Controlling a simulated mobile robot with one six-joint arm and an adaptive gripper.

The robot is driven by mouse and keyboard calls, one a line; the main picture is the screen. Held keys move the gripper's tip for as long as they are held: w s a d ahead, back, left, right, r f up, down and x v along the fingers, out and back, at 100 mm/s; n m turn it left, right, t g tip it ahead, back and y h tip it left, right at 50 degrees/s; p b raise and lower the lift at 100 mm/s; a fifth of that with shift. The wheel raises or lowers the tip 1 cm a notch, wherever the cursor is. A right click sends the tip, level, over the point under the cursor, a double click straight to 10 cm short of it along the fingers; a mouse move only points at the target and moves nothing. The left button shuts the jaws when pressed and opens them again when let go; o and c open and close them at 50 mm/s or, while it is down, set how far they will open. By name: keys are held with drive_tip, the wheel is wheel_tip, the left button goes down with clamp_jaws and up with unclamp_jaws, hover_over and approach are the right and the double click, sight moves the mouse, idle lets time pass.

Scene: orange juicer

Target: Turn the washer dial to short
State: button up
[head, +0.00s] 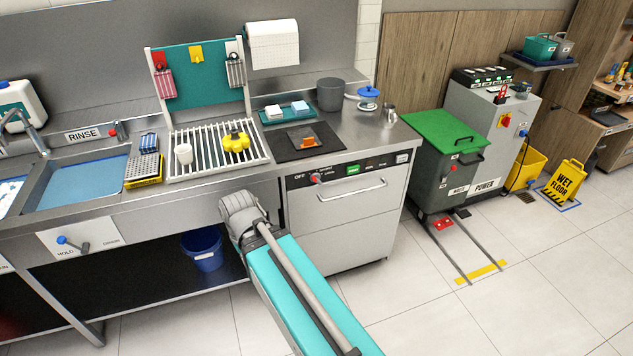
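The washer (345,228) is a grey front-loading unit under the steel counter, with a bar handle on its closed front. Its dial (316,178) is a small red knob at the left of the black control strip. The word OFF is printed left of the dial, and smaller lettering sits to its upper right and right. The dial is too small to tell which mark it points to. My teal and grey arm reaches up from the bottom in front of the counter, left of the washer's lower front. My gripper is not visible in this view.
A green-lidded bin (440,165) stands right of the washer. A sink (85,183) and a slatted rack (215,152) are to the left. A blue bucket (203,249) sits on the low shelf. The tiled floor (430,310) in front is mostly clear.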

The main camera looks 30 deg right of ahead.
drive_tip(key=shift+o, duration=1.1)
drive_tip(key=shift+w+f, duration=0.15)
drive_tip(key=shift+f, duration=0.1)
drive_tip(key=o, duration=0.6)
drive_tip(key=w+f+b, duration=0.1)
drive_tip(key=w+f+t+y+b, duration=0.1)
drive_tip(key=b, duration=0.1)
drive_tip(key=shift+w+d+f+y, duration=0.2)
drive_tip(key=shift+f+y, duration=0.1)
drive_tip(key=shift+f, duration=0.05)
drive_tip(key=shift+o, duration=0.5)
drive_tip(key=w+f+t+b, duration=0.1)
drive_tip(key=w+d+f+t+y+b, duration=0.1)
drive_tip(key=b, duration=0.1)
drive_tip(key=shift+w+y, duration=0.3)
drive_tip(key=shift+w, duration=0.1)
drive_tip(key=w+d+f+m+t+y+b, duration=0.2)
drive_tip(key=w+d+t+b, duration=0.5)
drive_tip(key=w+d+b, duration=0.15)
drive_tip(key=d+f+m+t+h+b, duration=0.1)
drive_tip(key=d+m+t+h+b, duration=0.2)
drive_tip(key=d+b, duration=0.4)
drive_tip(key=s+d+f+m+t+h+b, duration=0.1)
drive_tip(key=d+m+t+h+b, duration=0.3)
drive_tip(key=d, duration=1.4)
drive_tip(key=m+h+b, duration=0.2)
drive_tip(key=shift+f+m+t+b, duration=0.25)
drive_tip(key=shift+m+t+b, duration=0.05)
drive_tip(key=shift+b, duration=0.05)
